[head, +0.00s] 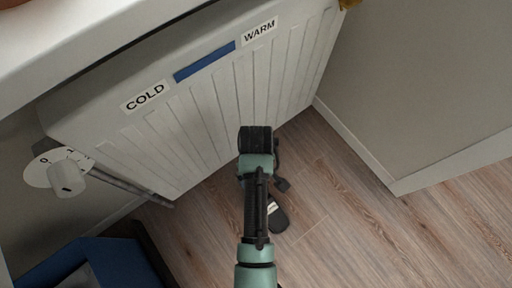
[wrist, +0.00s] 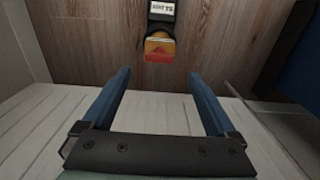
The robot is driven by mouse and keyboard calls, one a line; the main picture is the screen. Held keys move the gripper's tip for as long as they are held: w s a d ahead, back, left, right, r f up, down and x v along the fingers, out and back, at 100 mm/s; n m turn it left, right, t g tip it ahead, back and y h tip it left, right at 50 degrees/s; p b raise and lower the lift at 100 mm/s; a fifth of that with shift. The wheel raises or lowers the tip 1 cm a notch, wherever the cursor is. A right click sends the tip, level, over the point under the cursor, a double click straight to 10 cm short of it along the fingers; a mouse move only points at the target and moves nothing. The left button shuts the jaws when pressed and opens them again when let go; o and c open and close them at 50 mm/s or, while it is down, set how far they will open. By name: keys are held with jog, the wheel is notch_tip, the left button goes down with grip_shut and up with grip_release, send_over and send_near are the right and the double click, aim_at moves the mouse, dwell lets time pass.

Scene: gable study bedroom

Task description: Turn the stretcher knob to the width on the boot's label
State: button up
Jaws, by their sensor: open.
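A dark boot-like object (head: 278,215) lies on the wood floor beside my arm in the head view, with a small white label (head: 272,208). In the wrist view its label (wrist: 161,7) sits at the top edge, upside down and too small to read surely. Below the label is a rounded orange and red part (wrist: 159,48) in a dark surround; I cannot tell if it is the stretcher knob. My gripper (wrist: 159,73) is open and empty, its two blue fingers apart, with the orange part beyond and between the tips in the picture. In the head view my arm hides part of the floor.
A white radiator (head: 205,125) with COLD and WARM labels and a blue strip stands along the wall. A numbered dial with a pale knob (head: 66,178) is at its left. A blue object (head: 75,262) is at lower left. Floor (head: 350,240) at right is clear.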

notch_tip(320, 180, down, 8)
jog(key=b, duration=0.4)
jog(key=shift+r, duration=0.25)
jog(key=c, duration=1.4)
